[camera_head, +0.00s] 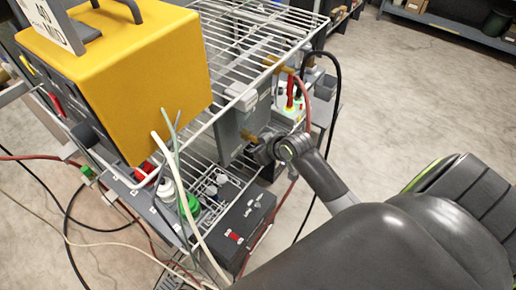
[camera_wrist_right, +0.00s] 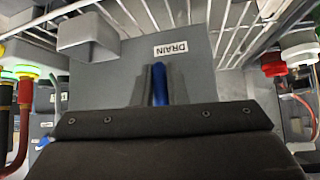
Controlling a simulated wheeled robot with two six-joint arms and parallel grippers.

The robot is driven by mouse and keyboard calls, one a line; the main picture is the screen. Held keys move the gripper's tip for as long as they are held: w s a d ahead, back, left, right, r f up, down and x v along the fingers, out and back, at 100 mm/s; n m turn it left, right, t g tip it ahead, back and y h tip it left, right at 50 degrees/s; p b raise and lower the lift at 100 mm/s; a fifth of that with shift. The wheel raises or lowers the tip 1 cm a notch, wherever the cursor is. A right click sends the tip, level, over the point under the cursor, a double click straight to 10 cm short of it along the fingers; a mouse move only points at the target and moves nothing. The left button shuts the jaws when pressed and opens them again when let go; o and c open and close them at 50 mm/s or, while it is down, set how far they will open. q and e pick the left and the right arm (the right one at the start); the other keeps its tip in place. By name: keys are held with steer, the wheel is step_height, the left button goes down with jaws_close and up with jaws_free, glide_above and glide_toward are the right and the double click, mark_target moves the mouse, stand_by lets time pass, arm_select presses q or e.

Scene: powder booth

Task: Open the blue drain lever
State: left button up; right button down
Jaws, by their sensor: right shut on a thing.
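The blue drain lever (camera_wrist_right: 159,84) shows in the right wrist view as a short upright blue piece between the grey fingers of my right gripper (camera_wrist_right: 158,90). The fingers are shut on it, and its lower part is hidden. In the head view my right gripper (camera_head: 252,139) reaches in under the wire shelf beside the grey panel, and I cannot make out the lever there. My left gripper is not in view.
A wire shelf (camera_head: 240,35) lies over the work area and carries a yellow box (camera_head: 140,75). Red and black hoses (camera_head: 335,85) hang at the right. A dark box (camera_head: 240,225) sits below. Open floor (camera_head: 420,100) lies to the right.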

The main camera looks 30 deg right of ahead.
steer(key=shift+f, duration=0.1)
steer(key=c, duration=1.5)
jaws_free()
steer(key=shift+o, duration=0.2)
steer(key=shift+s, duration=0.1)
steer(key=b+v, duration=0.1)
steer(key=v, duration=1.6)
steer(key=shift+b, duration=0.4)
